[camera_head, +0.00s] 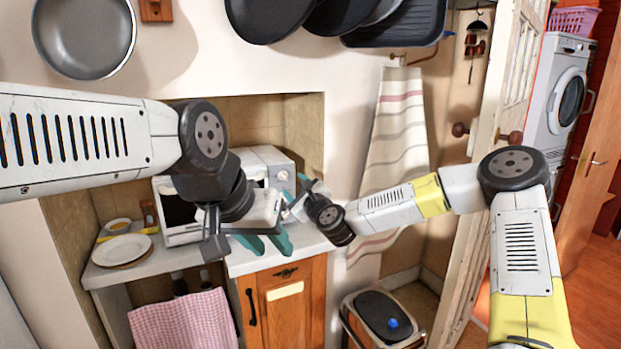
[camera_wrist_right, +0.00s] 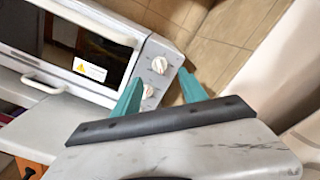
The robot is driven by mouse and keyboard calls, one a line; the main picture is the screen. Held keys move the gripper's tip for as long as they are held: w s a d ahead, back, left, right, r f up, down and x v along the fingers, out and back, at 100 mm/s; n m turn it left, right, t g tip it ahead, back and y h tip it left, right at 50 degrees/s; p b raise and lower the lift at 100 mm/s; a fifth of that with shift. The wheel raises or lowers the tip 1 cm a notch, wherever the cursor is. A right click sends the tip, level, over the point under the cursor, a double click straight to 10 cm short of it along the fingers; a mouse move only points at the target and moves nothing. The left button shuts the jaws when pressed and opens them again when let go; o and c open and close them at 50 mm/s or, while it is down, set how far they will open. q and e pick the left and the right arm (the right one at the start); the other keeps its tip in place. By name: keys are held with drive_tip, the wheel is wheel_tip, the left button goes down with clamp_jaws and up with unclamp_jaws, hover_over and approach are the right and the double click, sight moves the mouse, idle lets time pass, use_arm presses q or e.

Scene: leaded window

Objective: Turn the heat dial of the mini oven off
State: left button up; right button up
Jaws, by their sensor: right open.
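The white mini oven (camera_head: 268,157) stands on the counter in a wall niche, partly hidden by my left arm. In the right wrist view its front (camera_wrist_right: 105,35) shows a dark glass door and a control panel with two round white dials. The upper dial (camera_wrist_right: 159,65) lies near the line between my right fingertips; the lower dial (camera_wrist_right: 147,91) is beside the left finger. I cannot read which is the heat dial. My right gripper (camera_wrist_right: 161,75) is open and empty, close to the panel. My left gripper (camera_head: 266,243), lower, has its teal fingers apart and appears empty in front of the counter.
White plates (camera_head: 122,250) sit on the counter's left part. A pink checked cloth (camera_head: 185,322) hangs below, beside a wooden cabinet (camera_head: 297,300). A striped towel (camera_head: 398,125) hangs at the wall, and pans (camera_head: 85,35) hang above. A bin (camera_head: 385,315) stands below my right arm.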

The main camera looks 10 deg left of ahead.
sight(285, 177)
drive_tip(key=x, duration=0.7)
drive_tip(key=shift+w+a, duration=0.25)
clamp_jaws()
